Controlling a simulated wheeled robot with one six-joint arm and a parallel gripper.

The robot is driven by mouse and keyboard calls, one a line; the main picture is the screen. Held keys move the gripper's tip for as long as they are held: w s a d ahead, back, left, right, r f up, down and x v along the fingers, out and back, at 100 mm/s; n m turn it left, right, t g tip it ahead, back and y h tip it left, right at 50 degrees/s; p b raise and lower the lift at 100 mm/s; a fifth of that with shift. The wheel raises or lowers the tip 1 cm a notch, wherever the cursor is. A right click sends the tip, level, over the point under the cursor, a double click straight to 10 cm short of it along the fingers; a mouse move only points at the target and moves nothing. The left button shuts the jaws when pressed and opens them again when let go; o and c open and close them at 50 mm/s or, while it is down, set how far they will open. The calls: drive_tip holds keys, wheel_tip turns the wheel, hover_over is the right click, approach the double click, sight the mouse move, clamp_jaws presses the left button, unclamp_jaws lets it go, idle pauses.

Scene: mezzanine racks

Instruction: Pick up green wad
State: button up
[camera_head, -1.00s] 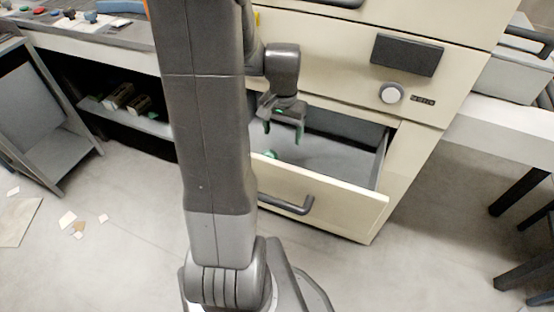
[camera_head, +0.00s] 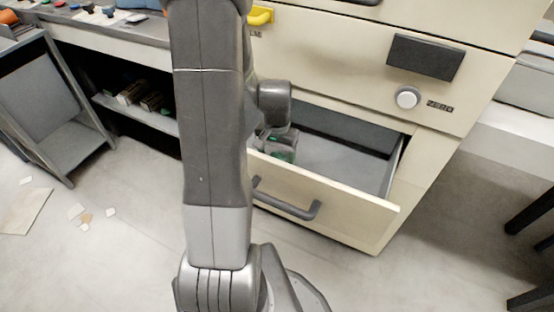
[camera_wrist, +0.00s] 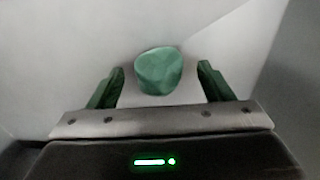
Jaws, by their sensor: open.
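The green wad (camera_wrist: 159,71) is a small, rounded, faceted lump on the pale drawer floor. In the wrist view it lies between the two green fingertips of my gripper (camera_wrist: 160,82), with a gap on each side. My gripper is open and empty. In the head view my gripper (camera_head: 277,154) is down inside the open drawer (camera_head: 325,200), at its left end close behind the front panel. The wad cannot be told apart from the green fingers there, and my arm hides part of the drawer's left side.
The drawer belongs to a cream cabinet with a dark handle (camera_head: 285,203) on the drawer front. A round white knob (camera_head: 407,98) and a dark panel (camera_head: 426,57) are above. The right part of the drawer floor is bare.

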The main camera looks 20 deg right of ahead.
drive_tip(key=c, duration=1.1)
drive_tip(key=shift+o, duration=0.2)
drive_tip(key=shift+c, duration=0.2)
